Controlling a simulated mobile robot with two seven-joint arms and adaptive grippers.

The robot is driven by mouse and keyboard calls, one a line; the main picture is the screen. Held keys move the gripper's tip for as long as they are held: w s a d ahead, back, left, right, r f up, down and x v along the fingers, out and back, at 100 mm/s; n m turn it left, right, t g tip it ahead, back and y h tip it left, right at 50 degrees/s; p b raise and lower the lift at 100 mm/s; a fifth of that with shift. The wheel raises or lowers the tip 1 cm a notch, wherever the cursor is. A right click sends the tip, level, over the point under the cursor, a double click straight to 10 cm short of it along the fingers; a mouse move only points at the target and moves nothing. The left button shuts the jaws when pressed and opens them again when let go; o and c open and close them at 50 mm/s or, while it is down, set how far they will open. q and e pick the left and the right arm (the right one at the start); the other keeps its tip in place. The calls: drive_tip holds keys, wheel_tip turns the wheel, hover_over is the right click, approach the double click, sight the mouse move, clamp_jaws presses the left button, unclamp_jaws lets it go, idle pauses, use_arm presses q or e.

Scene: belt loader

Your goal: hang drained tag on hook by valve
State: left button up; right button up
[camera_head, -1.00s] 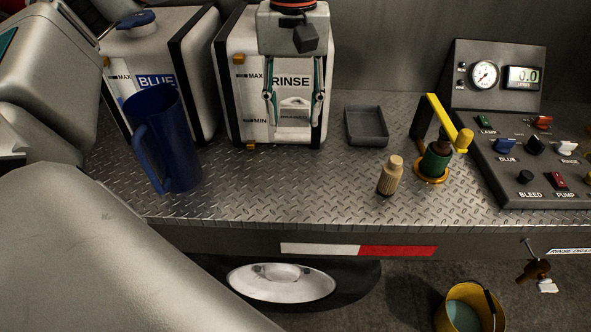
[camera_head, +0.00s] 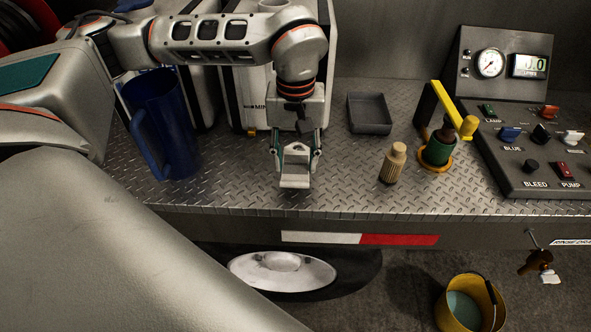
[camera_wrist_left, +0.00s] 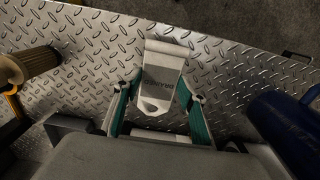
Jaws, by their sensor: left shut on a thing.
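My left gripper (camera_head: 295,165) is shut on a white tag (camera_head: 294,181), above the front part of the metal deck. In the left wrist view the tag (camera_wrist_left: 158,82) sits between the green-sided fingers, with dark lettering that seems to read DRAINED and a hole near one end. A brown valve (camera_head: 534,264) with a pale handle hangs below the deck's front edge at the far right. A thin, hook-like metal piece (camera_head: 532,239) shows just above it. The gripper is well to the left of and above the valve. My right gripper is out of view.
A blue jug (camera_head: 165,125) stands left of the gripper. A grey tray (camera_head: 369,113) is behind. A yellow bucket (camera_head: 470,303) stands below the deck.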

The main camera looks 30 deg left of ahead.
sight(296, 167)
use_arm(q)
wheel_tip(296, 167, down, 4)
drive_tip(key=shift+r+p, duration=0.25)
drive_tip(key=shift+p, duration=0.05)
drive_tip(key=shift+f, duration=0.1)
drive_tip(key=shift+f, duration=0.1)
drive_tip(key=o, duration=1.2)
drive_tip(key=shift+c, duration=0.2)
drive_tip(key=shift+f+b, duration=0.1)
drive_tip(key=shift+b, duration=0.4)
drive_tip(key=r, duration=0.8)
drive_tip(key=shift+s, duration=0.4)
